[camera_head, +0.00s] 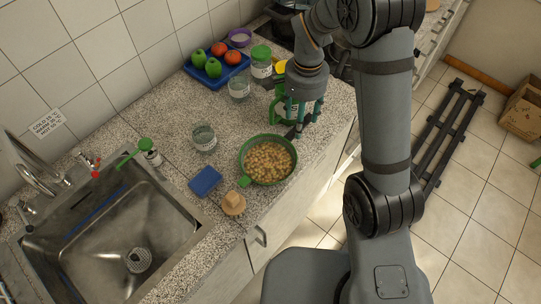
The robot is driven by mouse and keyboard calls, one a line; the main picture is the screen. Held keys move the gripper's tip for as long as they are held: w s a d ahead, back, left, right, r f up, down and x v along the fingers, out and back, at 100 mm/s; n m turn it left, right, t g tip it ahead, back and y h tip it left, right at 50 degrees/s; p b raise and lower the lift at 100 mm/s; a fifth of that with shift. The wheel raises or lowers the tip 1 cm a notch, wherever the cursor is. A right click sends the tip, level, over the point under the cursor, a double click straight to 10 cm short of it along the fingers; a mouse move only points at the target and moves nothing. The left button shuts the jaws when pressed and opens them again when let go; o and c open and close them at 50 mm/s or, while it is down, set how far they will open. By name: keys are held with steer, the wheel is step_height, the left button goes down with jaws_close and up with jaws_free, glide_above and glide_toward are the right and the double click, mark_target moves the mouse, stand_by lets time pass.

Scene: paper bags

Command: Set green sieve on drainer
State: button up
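The green sieve (243,159) is a round green-rimmed bowl full of chickpeas, on the speckled counter near its front edge. A short green handle stub sticks out at its lower left. My gripper (298,130) points down just beyond the sieve's upper right rim; I cannot tell whether it touches the rim. Whether its fingers are apart is unclear. A green object (277,106) is partly hidden behind my gripper. A round metal drain strainer (138,260) lies at the bottom of the steel sink (95,252); I cannot tell whether this is the drainer.
A blue sponge (206,181) and a wooden-topped brush (233,203) lie between sieve and sink. Glass jars (204,138) (239,87) stand behind. A blue tray (217,77) holds apples and tomatoes. A faucet (38,174) and a green-headed brush (145,144) stand by the sink.

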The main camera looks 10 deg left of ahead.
steer(key=shift+w+f+p, duration=0.2)
steer(key=shift+f+p, duration=0.7)
steer(key=shift+f, duration=1.95)
steer(key=shift+c, duration=1)
steer(key=c, duration=1.1)
jaws_close()
